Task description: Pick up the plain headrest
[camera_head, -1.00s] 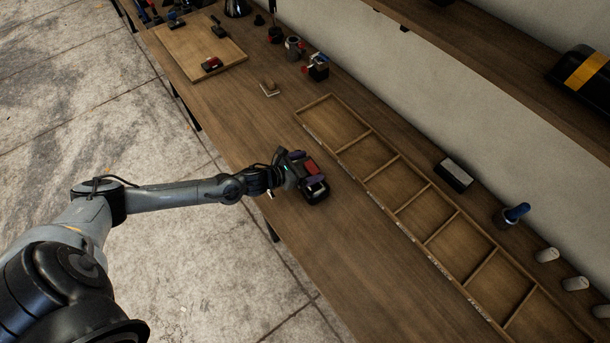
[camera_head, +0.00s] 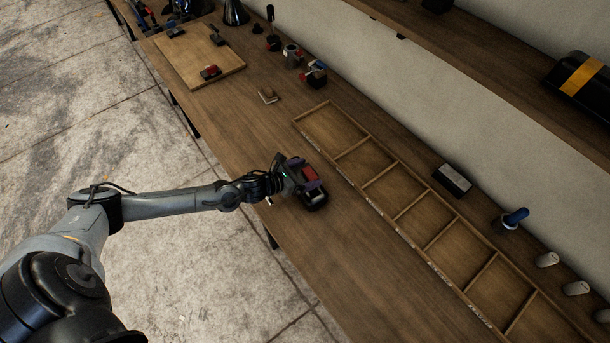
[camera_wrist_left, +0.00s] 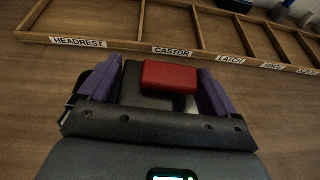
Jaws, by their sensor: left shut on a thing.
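My left gripper (camera_head: 305,179) is shut, its purple fingers on either side of a dark piece with a red block on top, which I take to be the headrest (camera_head: 313,200). In the left wrist view, the headrest's red block (camera_wrist_left: 170,77) shows between the two fingers, over a dark base. The piece is over the open bench, just in front of the divided tray. I cannot tell whether it touches the bench. My right gripper is not in view.
The divided wooden tray (camera_head: 371,202) has labels; HEADREST (camera_wrist_left: 78,43) and CASTOR (camera_wrist_left: 172,51) read clearly. Its compartments look empty. A wooden board (camera_head: 187,66) with several small parts lies at the far end. A small block (camera_head: 267,95) lies nearer. The bench's front edge drops to the floor.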

